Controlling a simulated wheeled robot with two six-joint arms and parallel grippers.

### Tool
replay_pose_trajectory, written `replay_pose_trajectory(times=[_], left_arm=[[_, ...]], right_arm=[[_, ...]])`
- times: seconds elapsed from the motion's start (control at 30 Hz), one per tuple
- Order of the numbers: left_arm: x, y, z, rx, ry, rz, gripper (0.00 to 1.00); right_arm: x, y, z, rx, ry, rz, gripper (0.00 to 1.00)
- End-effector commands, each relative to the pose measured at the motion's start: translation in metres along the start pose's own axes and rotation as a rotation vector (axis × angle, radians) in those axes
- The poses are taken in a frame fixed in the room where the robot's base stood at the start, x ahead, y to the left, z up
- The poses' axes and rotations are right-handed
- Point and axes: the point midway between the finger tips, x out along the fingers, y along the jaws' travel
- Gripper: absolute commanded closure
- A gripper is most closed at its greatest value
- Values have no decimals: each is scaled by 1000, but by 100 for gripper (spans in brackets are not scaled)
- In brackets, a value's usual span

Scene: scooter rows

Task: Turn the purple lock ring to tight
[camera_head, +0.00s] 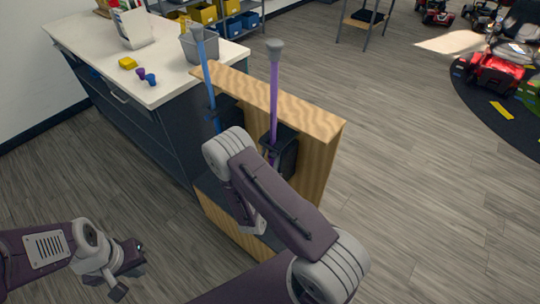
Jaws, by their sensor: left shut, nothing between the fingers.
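A purple pole (274,95) with a grey knob on top stands upright at a wooden stand (320,135). A black bracket (288,150) sits around or beside its lower part. I cannot make out the purple lock ring; my right arm covers the pole's lower end. A blue pole (207,78) with a grey knob stands to its left in a similar black bracket. My right arm reaches across the stand's front, and its gripper is hidden behind my own arm links. My left gripper (128,268) is shut and empty, low over the floor, left of the stand and apart from it.
A white-topped counter (100,45) stands behind left, with a grey bin (201,48), a yellow block (128,63) and small purple and blue pieces (146,76). Shelves with yellow and blue bins are behind. Red scooters (497,68) are far right. Floor right of the stand is clear.

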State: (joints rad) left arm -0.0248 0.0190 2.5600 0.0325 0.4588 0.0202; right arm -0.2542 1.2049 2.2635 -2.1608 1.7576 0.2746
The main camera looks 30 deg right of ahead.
Motion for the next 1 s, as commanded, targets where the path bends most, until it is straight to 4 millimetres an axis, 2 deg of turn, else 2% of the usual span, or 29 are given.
replay_pose_trajectory(times=[0.13, 0.27, 0.53, 0.8, 1.0], left_arm=[[0, 0, 0, 0, 0, 0, 100], [0, 0, 0, 0, 0, 0, 100], [3, 0, 0, 0, 0, 0, 100], [28, -1, 3, 0, 0, 0, 100], [36, -1, 4, 0, 0, 0, 100]], right_arm=[[0, 0, 0, 0, 0, 0, 64], [0, 0, 0, 0, 0, 0, 100], [0, 4, 0, 1, -6, -44, 100], [3, 18, -5, 9, -6, -356, 100], [5, 22, -2, 3, -1, -479, 100]])
